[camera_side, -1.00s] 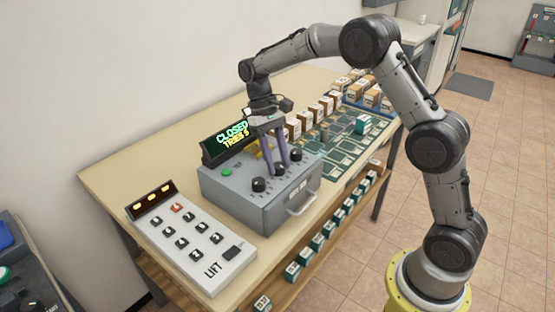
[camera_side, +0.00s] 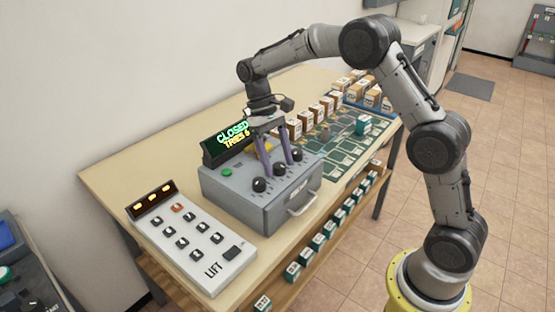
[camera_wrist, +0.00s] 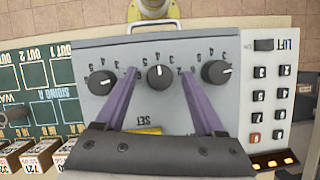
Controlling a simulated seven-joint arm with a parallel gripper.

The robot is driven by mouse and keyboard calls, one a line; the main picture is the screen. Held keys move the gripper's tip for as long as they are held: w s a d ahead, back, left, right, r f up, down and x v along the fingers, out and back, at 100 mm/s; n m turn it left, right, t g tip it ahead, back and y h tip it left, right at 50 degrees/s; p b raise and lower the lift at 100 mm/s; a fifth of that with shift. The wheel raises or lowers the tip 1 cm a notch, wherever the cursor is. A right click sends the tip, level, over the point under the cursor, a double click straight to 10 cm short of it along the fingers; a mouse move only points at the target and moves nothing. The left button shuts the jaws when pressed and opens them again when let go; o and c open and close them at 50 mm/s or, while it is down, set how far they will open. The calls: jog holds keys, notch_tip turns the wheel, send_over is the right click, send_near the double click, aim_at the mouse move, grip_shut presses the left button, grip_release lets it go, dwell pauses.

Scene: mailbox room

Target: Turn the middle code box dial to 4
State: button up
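The grey code box (camera_side: 240,192) has a row of three black dials on its sloped top. The middle dial (camera_wrist: 160,76) has a white pointer mark directed toward the top of the wrist view; I cannot surely read which digit it meets. The middle dial also shows in the side view (camera_side: 279,169). My gripper (camera_wrist: 159,73) is open, with one purple finger on each side of the middle dial and a gap to it on both sides. The other dials (camera_wrist: 101,82) and (camera_wrist: 216,73) sit outside the fingers.
A lit display (camera_side: 230,137) behind the box reads CLOSED and a TRIES count. The lift panel (camera_side: 192,236) is at the left. The green track board (camera_side: 345,145) and several small boxes (camera_side: 312,117) are at the right. The box has a front handle (camera_side: 301,203).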

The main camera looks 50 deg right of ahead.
jog(key=a+v, duration=0.1)
jog(key=v, duration=1.2)
jog(key=shift+w+d+r, duration=0.15)
jog(key=shift+d+r, duration=0.25)
jog(key=shift+d, duration=0.1)
